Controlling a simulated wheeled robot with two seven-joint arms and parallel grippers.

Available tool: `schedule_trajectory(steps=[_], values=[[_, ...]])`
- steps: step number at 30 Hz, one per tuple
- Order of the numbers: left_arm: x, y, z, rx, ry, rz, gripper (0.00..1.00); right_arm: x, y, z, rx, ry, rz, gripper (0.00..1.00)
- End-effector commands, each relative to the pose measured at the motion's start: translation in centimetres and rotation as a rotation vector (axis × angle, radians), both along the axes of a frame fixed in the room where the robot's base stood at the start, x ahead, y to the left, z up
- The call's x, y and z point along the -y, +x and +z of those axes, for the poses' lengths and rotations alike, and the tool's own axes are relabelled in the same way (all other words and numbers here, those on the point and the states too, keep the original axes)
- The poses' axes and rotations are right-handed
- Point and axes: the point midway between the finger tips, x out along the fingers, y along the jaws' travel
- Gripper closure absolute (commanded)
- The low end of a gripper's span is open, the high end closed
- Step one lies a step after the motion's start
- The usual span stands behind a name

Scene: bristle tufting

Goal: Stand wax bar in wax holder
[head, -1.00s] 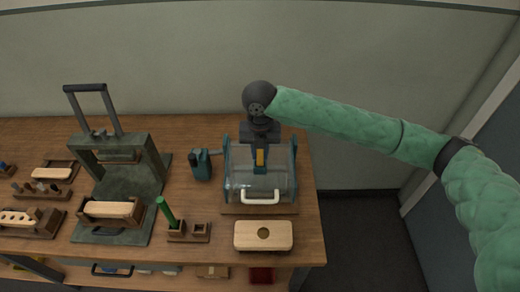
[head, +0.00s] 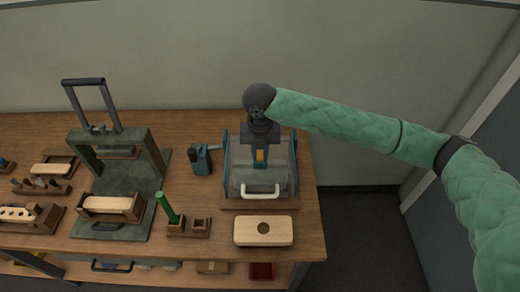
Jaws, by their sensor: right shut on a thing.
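My right gripper (head: 261,153) points down over the clear-covered machine at the right end of the bench. It is shut on a small amber bar, which looks like the wax bar (head: 261,157), held upright between the fingers. The bar's lower end is hard to make out against the clear cover. A small dark wooden holder (head: 188,228) with two sockets stands near the front edge, left of and nearer than my gripper. It may be the wax holder. A green stick (head: 167,207) leans in its left socket, and the right socket looks empty. My left gripper is out of view.
The machine (head: 260,203) has a clear cover with a white handle. A grey press frame (head: 115,145) and wooden brush blocks fill the left.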

Motion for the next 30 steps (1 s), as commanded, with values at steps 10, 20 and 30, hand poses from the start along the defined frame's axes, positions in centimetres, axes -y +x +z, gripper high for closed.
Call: schedule_trajectory(steps=[10, 20, 30], values=[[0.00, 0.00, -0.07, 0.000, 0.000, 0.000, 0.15, 0.00, 0.01, -0.26, 0.000, 0.000, 0.000, 1.00], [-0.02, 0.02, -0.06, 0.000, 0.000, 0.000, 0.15, 0.00, 0.01, -0.29, 0.000, 0.000, 0.000, 1.00], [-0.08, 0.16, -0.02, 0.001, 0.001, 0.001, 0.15, 0.00, 0.01, -0.49, 0.000, 0.000, 0.000, 0.54]])
